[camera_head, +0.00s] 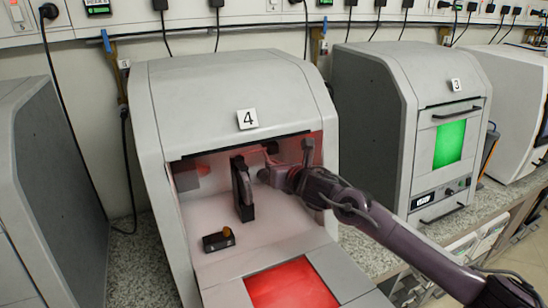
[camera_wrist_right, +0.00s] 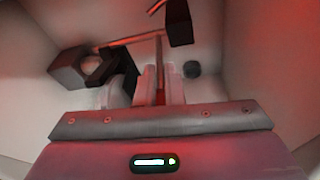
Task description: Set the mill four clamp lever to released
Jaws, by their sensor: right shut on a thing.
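Mill four (camera_head: 200,85) is the grey machine labelled 4, with its front open and its inside lit red. My right gripper (camera_head: 268,173) reaches into it from the right. In the right wrist view the gripper's fingers (camera_wrist_right: 159,88) are closed around a thin upright bar (camera_wrist_right: 158,48), which looks like the clamp lever. The far end of the bar runs up toward a dark block (camera_wrist_right: 180,25); how they join is unclear. In the head view the gripper partly hides the lever. My left gripper is not in view.
Inside mill four, a dark upright part (camera_head: 242,190) stands left of the gripper, and a small black block (camera_head: 218,240) with an orange-brown top sits on the floor. The lowered door has a red window (camera_head: 290,285). Mill three (camera_head: 375,105) stands closed to the right, behind my forearm.

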